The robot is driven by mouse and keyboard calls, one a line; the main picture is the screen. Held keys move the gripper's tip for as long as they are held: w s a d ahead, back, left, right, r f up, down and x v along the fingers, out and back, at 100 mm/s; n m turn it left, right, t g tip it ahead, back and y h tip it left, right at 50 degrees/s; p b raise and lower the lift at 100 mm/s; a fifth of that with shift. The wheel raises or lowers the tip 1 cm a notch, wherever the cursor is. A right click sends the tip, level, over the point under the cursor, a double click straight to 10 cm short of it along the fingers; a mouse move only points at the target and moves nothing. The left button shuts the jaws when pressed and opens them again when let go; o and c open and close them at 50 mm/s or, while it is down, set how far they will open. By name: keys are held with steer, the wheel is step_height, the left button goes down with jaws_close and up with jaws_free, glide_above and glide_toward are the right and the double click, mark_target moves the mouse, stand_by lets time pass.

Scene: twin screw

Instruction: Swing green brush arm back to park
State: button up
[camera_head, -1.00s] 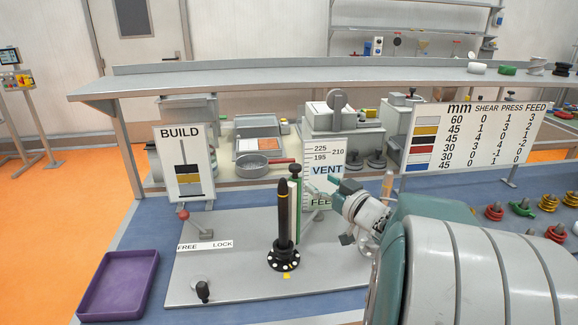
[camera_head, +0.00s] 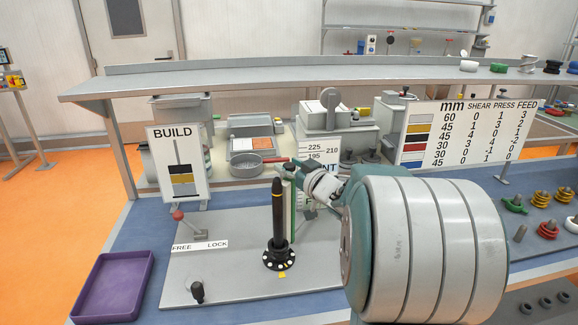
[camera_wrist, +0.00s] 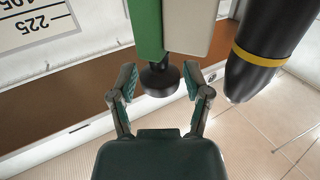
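The green brush arm (camera_head: 292,215) stands upright just right of the black twin-screw shaft (camera_head: 278,215) in the head view, partly hidden behind it. In the wrist view the green and pale brush arm (camera_wrist: 150,28) comes down from the top. Its dark round knob (camera_wrist: 160,80) lies between my two fingers. My gripper (camera_wrist: 160,84) is open around the knob, with visible gaps on both sides. In the head view my gripper (camera_head: 293,170) is small at the brush arm's top. The shaft with its yellow ring (camera_wrist: 262,55) is close at right in the wrist view.
A red-knobbed lever (camera_head: 178,215) stands by the FREE/LOCK label (camera_head: 200,245). A black knob (camera_head: 197,292) is at the plate's front left. A purple tray (camera_head: 112,288) lies at left. The VENT scale board is partly hidden by my arm. Screw pieces (camera_head: 540,198) stand at right.

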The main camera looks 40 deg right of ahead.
jaws_close()
steer(key=shift+w+a+m+h, duration=0.2)
steer(key=shift+w+m+h, duration=0.25)
steer(key=shift+h, duration=0.2)
steer(key=shift+w+a+m+h, duration=0.15)
steer(key=shift+w+m+h, duration=0.25)
steer(key=shift+h, duration=0.25)
